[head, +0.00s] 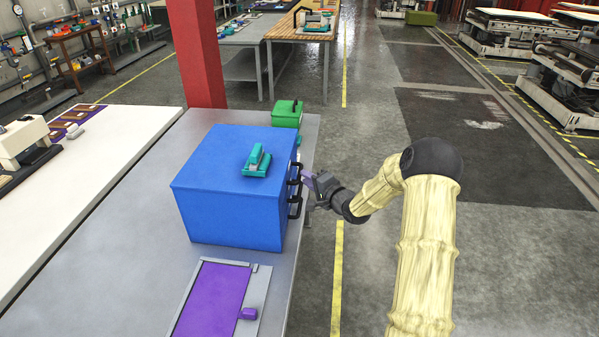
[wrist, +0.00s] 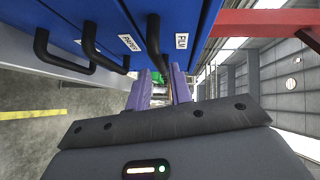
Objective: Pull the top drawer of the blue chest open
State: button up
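The blue chest (head: 225,200) stands on a grey metal table, its drawer fronts facing right with black handles one above another. It also fills the top left of the wrist view (wrist: 110,15), where the drawer fronts look shut. The top drawer's black handle (wrist: 153,40) is beside a label reading FILM. My gripper (head: 306,179) is at the upper handles on the chest's right side. In the wrist view its two purple fingers (wrist: 160,88) stand apart, with the end of the top handle lying between them; I cannot tell whether they touch it.
A teal stapler-like object (head: 257,162) sits on the chest. A green box (head: 286,113) stands behind it. A grey frame with a purple panel (head: 212,300) lies in front. The floor right of the table is clear beside my arm.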

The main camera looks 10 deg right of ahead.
jog(key=x, duration=0.5)
jog(key=shift+s+p, duration=0.1)
jog(key=shift+p, duration=0.3)
grip_shut()
